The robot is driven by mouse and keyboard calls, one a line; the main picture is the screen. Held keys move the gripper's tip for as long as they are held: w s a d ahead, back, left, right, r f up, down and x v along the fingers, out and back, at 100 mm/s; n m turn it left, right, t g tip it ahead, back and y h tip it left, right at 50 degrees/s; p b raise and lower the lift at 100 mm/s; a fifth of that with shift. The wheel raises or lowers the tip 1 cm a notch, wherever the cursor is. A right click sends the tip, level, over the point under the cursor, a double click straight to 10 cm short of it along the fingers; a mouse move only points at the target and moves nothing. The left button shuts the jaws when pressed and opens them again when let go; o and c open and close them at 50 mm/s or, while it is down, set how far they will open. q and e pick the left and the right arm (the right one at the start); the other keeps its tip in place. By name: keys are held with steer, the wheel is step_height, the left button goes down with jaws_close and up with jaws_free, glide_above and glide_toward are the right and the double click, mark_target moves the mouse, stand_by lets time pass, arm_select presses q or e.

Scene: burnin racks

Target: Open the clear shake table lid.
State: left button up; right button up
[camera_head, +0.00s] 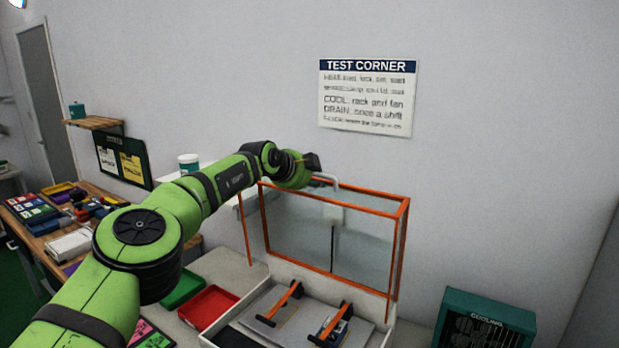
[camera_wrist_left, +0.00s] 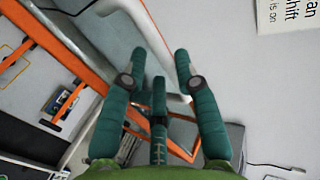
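The clear shake table lid (camera_head: 362,247) has an orange frame and stands raised, roughly upright, at the back of the white shake table (camera_head: 392,338). A pale bent handle (camera_head: 327,181) shows at its top edge. My left gripper (camera_head: 314,162) is at that top edge, by the handle, partly hidden by its own wrist. My right gripper is not in view.
Two orange clamp bars (camera_head: 331,324) sit inside the shake table. A red tray (camera_head: 207,306) and a green tray (camera_head: 182,288) are to its left. A green cooling unit (camera_head: 485,320) stands at the right. The wall is close behind the lid.

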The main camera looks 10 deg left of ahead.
arm_select(q)
steer(key=shift+a, duration=0.1)
steer(key=shift+s+a+r, duration=0.1)
steer(key=shift+s+r, duration=0.2)
steer(key=shift+s, duration=0.05)
steer(key=shift+s+a+r, duration=0.2)
steer(key=shift+s+a, duration=0.05)
steer(key=shift+s, duration=0.35)
steer(key=v, duration=0.9)
steer(key=shift+s+r, duration=0.25)
steer(key=shift+s, duration=0.1)
